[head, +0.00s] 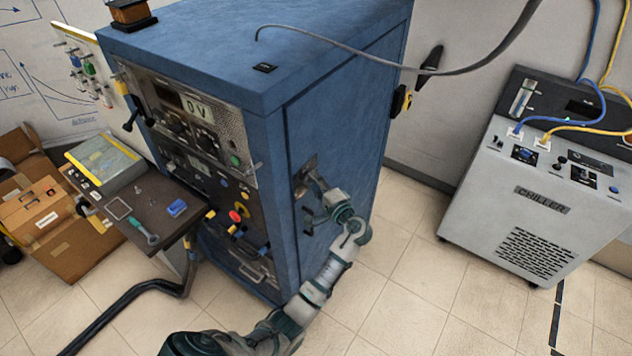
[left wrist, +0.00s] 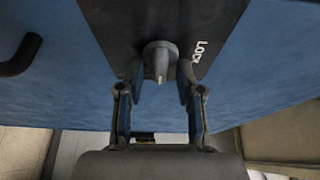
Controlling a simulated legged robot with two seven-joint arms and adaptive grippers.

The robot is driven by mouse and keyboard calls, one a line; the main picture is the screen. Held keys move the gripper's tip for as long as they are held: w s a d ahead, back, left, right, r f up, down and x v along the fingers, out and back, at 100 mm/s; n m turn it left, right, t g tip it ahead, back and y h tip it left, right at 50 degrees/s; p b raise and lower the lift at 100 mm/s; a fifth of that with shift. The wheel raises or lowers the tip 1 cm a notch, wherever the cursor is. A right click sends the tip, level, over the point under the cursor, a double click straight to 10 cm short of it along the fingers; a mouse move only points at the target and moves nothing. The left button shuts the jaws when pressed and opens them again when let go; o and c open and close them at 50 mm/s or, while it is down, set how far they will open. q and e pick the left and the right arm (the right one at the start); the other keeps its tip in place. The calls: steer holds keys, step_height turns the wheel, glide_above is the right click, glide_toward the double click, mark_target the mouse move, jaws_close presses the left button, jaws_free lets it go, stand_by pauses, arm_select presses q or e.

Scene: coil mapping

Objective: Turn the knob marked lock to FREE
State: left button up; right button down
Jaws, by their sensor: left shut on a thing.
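The lock knob (left wrist: 160,58) is a grey round knob with a raised grip, on a dark panel (left wrist: 130,25) on the side of the blue cabinet (head: 340,110). White lettering beside it reads LOCK, partly cut off by a finger. My left gripper (left wrist: 160,85) is shut on the knob, with one finger on each side of it. The knob's grip points down in the left wrist view. In the head view my left gripper (head: 312,178) reaches the cabinet's side and hides the knob. No FREE marking is readable. My right gripper is not in view.
A black handle (left wrist: 20,55) sticks out left of the panel in the left wrist view. The grey chiller (head: 545,190) stands at right, with open tiled floor (head: 410,260) between. A grey cable (head: 400,65) hangs over the cabinet top. A small side table (head: 150,205) stands at left.

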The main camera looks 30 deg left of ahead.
arm_select(q)
steer(key=shift+s+f, duration=0.1)
steer(key=shift+f, duration=0.2)
steer(key=o, duration=0.7)
steer(key=shift+a+r, duration=0.1)
steer(key=v, duration=1.2)
